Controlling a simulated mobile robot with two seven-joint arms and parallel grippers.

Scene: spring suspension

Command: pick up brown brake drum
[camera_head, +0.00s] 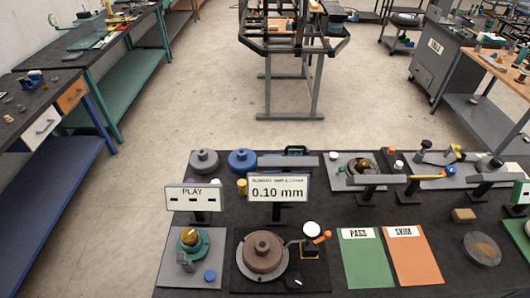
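The brown brake drum (261,251) sits on a round light-grey plate (278,276) on a dark board near the front edge of the table. It is a stepped disc with a raised hub and lies flat. A sign reading 0.10 mm (278,190) stands behind it. A small fixture with an orange part (321,238) and a white round dial (312,229) is just to its right. Neither of my grippers shows in the head view.
A grey drum (204,162) and a blue drum (243,161) lie at the back left of the dark table. A green PASS mat (367,263) and an orange mat (413,258) lie right of the brown drum. A PLAY sign (194,198) and a green-based fixture (190,245) stand to its left.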

